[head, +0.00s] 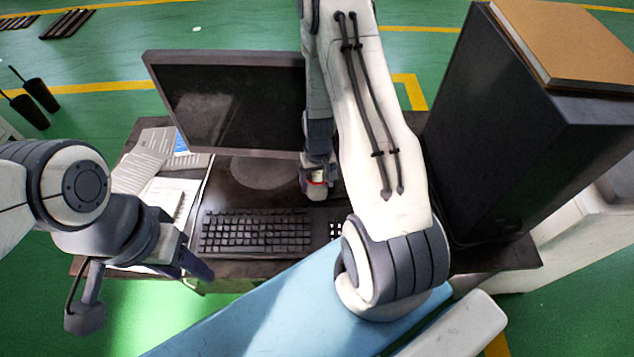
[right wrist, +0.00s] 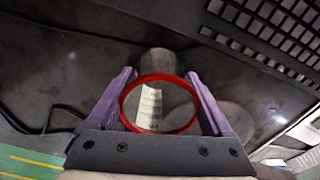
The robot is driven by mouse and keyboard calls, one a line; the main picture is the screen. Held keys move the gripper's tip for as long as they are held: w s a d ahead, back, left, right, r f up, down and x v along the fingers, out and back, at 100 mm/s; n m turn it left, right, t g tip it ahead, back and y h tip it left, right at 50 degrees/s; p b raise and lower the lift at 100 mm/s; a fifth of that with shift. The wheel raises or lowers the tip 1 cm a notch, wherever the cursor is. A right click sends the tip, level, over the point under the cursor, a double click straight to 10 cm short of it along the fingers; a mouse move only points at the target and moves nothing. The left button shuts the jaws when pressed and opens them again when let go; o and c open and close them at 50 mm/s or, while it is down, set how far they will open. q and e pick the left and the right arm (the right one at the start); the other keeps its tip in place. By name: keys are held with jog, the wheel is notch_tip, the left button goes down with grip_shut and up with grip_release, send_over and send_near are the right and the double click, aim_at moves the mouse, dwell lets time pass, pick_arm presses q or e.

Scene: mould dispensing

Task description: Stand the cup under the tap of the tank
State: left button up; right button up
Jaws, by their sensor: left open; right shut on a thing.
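The cup (right wrist: 160,78) has a red rim and a greyish body. In the right wrist view its open mouth faces the camera, between the two purple fingers of my right gripper (right wrist: 165,98), which is shut on it. In the head view my right gripper (head: 317,188) is behind the keyboard, in front of the monitor, and only a sliver of red shows there; my arm hides much of that area. I cannot tell whether the cup touches the desk. My left gripper (head: 192,265) is open at the desk's front left. I recognise no tank or tap in either view.
A dark desk (head: 230,188) carries a monitor (head: 235,105), a keyboard (head: 255,232) and papers (head: 140,172) at left. A tall black computer case (head: 515,140) with a brown book (head: 575,40) on top stands at right. A light blue surface (head: 270,310) lies in front.

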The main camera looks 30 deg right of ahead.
jog(key=shift+f, duration=0.3)
jog(key=shift+f, duration=0.2)
jog(key=o, duration=1.1)
jog(key=shift+r, duration=0.1)
